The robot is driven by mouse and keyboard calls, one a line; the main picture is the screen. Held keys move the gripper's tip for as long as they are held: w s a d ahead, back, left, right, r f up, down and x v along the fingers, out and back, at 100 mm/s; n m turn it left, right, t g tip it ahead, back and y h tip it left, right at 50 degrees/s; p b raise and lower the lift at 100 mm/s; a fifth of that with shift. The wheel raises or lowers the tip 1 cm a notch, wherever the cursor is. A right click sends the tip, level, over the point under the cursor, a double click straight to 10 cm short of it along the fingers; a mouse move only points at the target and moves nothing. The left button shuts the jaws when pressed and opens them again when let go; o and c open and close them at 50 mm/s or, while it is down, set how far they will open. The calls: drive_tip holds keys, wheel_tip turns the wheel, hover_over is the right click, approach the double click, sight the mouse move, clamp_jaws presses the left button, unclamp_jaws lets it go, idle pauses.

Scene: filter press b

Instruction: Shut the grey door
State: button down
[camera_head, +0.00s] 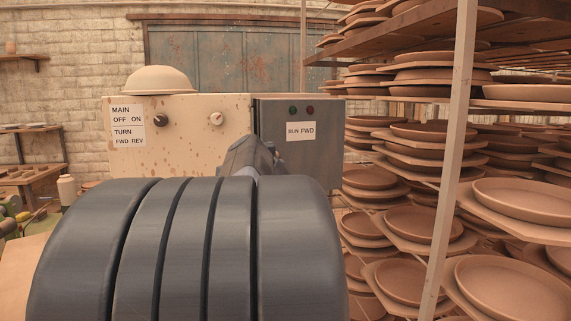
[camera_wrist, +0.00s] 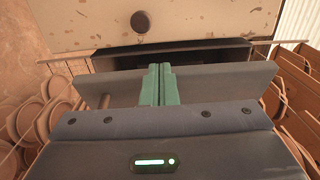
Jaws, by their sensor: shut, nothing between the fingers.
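A grey panel (camera_head: 297,145) with a green lamp, a red lamp and a "RUN FWD" label sits at the right of a cream control box (camera_head: 190,140). It seems to be the grey door; how far it stands open I cannot tell. My arm covers its lower left part. In the wrist view, the cream surface (camera_wrist: 210,25) with a dark round knob fills the top, above a dark grey box-like shape (camera_wrist: 115,60). My gripper (camera_wrist: 158,85) is shut and empty, its green fingers together and pointing toward that dark shape. Contact cannot be told. In the head view my fingertips are hidden.
A rack of clay plates (camera_head: 415,170) with a pale upright post (camera_head: 455,150) stands close on the right. A bowl (camera_head: 160,80) rests upside down on the cream box. A cluttered bench (camera_head: 30,175) is at the left. A rusty blue-grey double door (camera_head: 230,65) is in the back wall.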

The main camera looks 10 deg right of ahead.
drive_tip(key=shift+w+a, duration=0.25)
drive_tip(key=shift+w, duration=0.55)
drive_tip(key=shift+w+a, duration=0.2)
drive_tip(key=shift+w, duration=0.6)
drive_tip(key=shift+s, duration=0.1)
